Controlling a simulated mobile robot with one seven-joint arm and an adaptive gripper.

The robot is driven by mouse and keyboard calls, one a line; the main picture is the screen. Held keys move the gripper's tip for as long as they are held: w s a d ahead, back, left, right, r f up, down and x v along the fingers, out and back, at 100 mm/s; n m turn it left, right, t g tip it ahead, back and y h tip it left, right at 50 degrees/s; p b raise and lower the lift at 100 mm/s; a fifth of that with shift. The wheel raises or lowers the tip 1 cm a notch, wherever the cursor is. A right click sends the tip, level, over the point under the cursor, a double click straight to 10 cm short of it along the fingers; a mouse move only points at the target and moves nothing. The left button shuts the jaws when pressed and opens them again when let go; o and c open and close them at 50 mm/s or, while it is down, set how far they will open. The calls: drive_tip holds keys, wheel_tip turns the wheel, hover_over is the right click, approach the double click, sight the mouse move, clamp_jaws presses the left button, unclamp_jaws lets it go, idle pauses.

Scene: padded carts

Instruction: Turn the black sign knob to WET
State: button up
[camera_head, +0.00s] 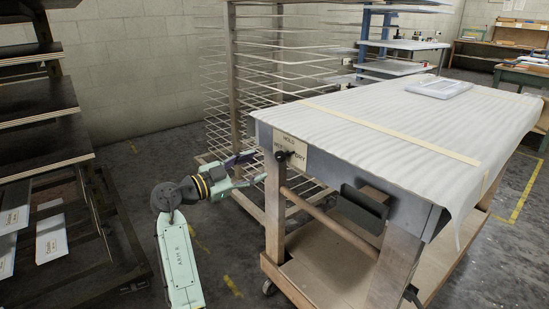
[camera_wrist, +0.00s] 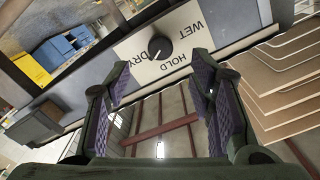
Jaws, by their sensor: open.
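The black sign knob (camera_wrist: 160,47) is round and sits on a pale sign plate (camera_wrist: 180,24) lettered WET, HOLD and DRY. In the wrist view a small light mark shows on the knob's lower left part, but I cannot tell surely which word it points to. In the head view the knob (camera_head: 281,155) is at the left end of the padded cart's side, on the sign plate (camera_head: 293,143). My gripper (camera_head: 254,167) is left of the knob, apart from it. In the wrist view my gripper (camera_wrist: 160,76) is open and empty, with the knob beyond the fingertips, roughly midway between them.
A wire rack (camera_head: 280,60) stands behind my gripper. A dark shelf rack (camera_head: 40,125) is at left. Open floor lies between that rack and my arm.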

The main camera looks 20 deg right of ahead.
sight(278, 158)
drive_tip(key=p+x, duration=0.1)
drive_tip(key=x, duration=0.9)
drive_tip(key=shift+p, duration=0.4)
drive_tip(key=shift+c, duration=0.4)
clamp_jaws()
